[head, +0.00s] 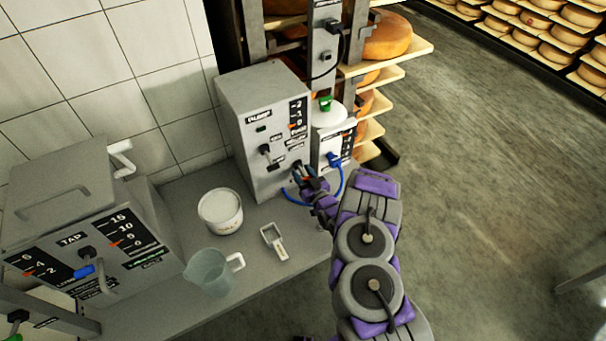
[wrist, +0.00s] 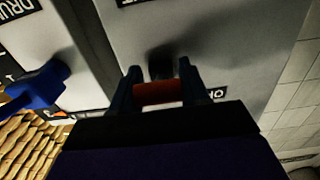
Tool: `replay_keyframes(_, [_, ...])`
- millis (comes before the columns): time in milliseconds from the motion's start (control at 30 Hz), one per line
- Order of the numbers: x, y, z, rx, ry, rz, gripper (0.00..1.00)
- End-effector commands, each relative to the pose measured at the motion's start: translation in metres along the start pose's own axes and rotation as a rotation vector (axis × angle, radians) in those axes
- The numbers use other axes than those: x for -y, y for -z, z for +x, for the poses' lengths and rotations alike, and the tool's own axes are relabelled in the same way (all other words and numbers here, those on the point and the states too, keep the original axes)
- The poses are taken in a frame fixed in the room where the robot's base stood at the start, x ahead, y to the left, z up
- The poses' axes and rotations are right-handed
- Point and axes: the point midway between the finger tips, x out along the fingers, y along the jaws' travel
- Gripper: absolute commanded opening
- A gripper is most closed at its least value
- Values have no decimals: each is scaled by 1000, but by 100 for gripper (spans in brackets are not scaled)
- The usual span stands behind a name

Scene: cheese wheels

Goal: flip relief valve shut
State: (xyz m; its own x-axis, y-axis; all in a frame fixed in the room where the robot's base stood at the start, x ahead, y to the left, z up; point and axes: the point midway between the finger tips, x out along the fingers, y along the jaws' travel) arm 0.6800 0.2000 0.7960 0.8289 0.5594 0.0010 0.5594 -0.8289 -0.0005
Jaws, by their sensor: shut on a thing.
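My gripper (head: 304,178) is at the lower right front of the tall grey box (head: 262,95) on the bench. In the wrist view its two fingers (wrist: 160,88) are shut on a red-orange valve handle (wrist: 160,94), one finger at each end. The handle's dark stem runs to the grey panel behind it. The label beside the handle is partly hidden by a finger, so I cannot read its name. A dark lever (head: 266,152) is on the same box, to the upper left of my gripper.
A white unit with a blue handle (head: 334,159) stands close on the right; that handle also shows in the wrist view (wrist: 40,88). A blue hose (head: 292,200) curves beside my gripper. A white tub (head: 221,212), scoop (head: 274,241) and jug (head: 210,272) stand on the bench.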

Motion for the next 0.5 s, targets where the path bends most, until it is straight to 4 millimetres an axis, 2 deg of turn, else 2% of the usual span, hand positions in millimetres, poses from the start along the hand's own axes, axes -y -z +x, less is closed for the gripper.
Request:
replay_keyframes(333, [0,-8,1,-133,1,0,14])
replay_keyframes(500, [1,-6,3,-181,2,-1,14])
